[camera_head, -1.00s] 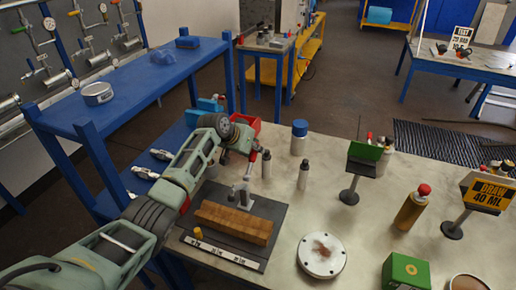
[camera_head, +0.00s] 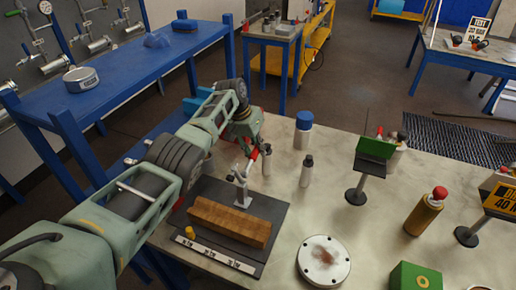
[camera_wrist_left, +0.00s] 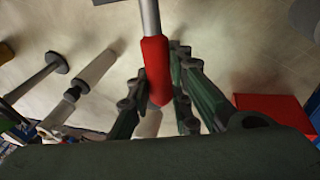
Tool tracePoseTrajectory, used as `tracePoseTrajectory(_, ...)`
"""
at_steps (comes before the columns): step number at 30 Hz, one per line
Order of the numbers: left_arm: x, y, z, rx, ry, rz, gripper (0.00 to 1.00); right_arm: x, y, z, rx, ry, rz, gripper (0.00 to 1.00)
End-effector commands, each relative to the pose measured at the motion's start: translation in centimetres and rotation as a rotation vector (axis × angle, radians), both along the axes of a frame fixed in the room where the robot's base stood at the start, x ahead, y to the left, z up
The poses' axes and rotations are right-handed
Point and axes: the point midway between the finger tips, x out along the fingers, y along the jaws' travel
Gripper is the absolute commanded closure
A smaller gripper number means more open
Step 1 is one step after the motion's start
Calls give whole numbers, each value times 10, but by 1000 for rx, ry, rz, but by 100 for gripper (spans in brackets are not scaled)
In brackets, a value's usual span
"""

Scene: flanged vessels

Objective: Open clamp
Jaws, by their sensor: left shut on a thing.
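The clamp (camera_head: 241,190) is a small grey metal toggle clamp. It stands on a dark board (camera_head: 275,212), behind a long wooden block (camera_head: 230,221). Its handle has a red grip (camera_wrist_left: 156,68), which shows in the left wrist view between the fingers. My left gripper (camera_head: 251,147) is above and slightly right of the clamp, shut on the red grip. The gripper hides part of the handle in the head view. My right gripper is in neither view.
Close by on the table stand a dark-capped bottle (camera_head: 307,172) and a blue-capped bottle (camera_head: 303,133). A round white flange (camera_head: 323,260) lies at the front, with a green sign on a stand (camera_head: 374,150) to the right. Bare tabletop lies between them.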

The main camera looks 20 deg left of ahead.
Motion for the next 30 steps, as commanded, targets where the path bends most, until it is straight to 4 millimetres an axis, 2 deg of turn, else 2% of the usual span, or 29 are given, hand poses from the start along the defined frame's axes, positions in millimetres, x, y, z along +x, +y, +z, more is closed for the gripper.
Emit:
tracePoseTrajectory(10, -3, -1, -3, -1, 11, 1, 100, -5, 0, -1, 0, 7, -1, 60)
tracePoseTrajectory(11, -3, -1, -3, -2, 11, 1, 79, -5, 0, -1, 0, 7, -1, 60)
tracePoseTrajectory(17, -2, -1, -2, -1, 9, 1, 62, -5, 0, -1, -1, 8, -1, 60)
tracePoseTrajectory(26, -2, 0, -1, -1, 6, 0, 62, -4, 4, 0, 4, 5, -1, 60)
tracePoseTrajectory(30, -2, 2, 6, -1, 4, 1, 62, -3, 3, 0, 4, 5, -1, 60)
